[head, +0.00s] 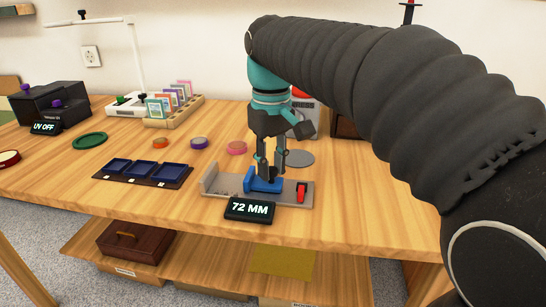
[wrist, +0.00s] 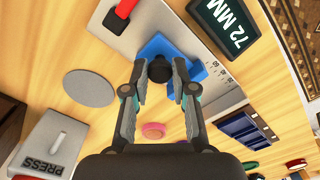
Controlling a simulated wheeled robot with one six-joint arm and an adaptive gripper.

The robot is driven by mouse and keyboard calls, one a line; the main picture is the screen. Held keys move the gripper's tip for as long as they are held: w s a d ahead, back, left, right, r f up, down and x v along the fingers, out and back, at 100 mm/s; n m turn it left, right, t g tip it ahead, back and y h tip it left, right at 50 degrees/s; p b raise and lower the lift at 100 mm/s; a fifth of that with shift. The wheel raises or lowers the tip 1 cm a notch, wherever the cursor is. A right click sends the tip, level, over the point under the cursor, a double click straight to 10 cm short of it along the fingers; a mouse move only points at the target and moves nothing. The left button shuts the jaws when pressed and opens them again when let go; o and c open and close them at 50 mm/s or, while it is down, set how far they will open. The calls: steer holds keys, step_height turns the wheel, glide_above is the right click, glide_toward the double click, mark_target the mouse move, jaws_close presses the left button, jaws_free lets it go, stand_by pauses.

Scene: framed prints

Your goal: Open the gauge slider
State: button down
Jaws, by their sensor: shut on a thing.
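The gauge (head: 229,185) is a grey metal plate with a raised fixed end at its left, lying on the wooden table. Its blue slider (head: 263,184) sits near the middle of the plate and carries a dark knob. A red lever (head: 301,191) stands on the plate's right end. The display (head: 250,209) in front reads 72 MM. My gripper (head: 271,172) is shut on the slider's dark knob, which shows between the fingertips in the wrist view (wrist: 160,69). The wrist view also shows the blue slider (wrist: 190,68) and the scale marks beside it.
A dark tray with blue compartments (head: 143,173) lies left of the gauge. Coloured discs and a grey disc (head: 300,158) lie behind it. A press (wrist: 50,140) shows in the wrist view. A rack of cards (head: 173,105) stands at the back. The table's front edge is close to the display.

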mark_target(271, 169)
steer(key=c, duration=0.9)
jaws_free()
steer(key=shift+c, duration=0.2)
steer(key=shift+r, duration=0.1)
step_height(271, 169, up, 12)
